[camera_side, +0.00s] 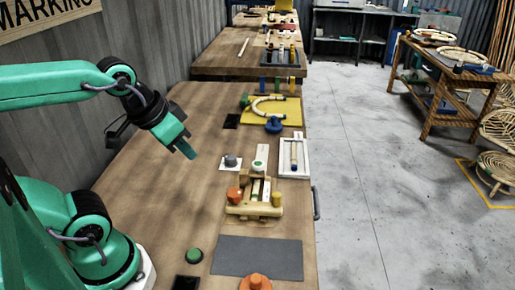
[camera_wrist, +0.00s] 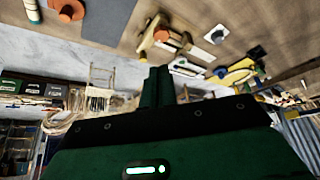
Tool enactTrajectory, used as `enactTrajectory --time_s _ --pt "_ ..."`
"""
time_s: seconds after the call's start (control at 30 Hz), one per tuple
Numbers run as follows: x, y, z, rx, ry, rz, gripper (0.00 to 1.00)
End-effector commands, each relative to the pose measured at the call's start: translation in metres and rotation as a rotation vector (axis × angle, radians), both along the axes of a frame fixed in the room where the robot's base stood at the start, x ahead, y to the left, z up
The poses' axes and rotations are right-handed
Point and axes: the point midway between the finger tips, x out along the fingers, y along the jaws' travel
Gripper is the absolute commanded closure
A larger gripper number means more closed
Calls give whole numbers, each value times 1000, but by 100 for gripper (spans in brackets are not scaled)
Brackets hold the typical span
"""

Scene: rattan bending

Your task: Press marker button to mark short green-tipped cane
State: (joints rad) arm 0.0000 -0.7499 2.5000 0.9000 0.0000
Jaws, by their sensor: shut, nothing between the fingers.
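My gripper (camera_side: 188,152) is shut and empty, held in the air above the left part of the bench. In the wrist view its dark green fingers (camera_wrist: 159,82) lie together. A wooden fixture (camera_side: 240,211) with an orange knob and a yellow knob holds short pale canes (camera_side: 256,188); green shows near them, but I cannot make out which tip is green. Behind it a pale piece carries a round green-centred button (camera_side: 260,165). A grey knob (camera_side: 231,160) stands on a small white plate. I cannot tell which of these is the marker button. My gripper is apart from all of them.
A white tray (camera_side: 305,169) with a blue-tipped cane is right of the fixture. A yellow board (camera_side: 288,107) with a bent cane lies farther back. A dark mat (camera_side: 257,258), green button (camera_side: 194,255) and orange knob (camera_side: 254,283) are in front. Bare bench lies left.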

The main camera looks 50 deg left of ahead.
Motion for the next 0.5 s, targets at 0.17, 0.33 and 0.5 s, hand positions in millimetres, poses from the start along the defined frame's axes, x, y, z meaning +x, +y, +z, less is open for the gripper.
enactTrajectory --time_s 0.17,0.33,0.5 --pt "0 0 0 0 0 1 100" --pt "3 0 2 -5 7 11 100" --pt "12 2 7 -18 31 42 100"
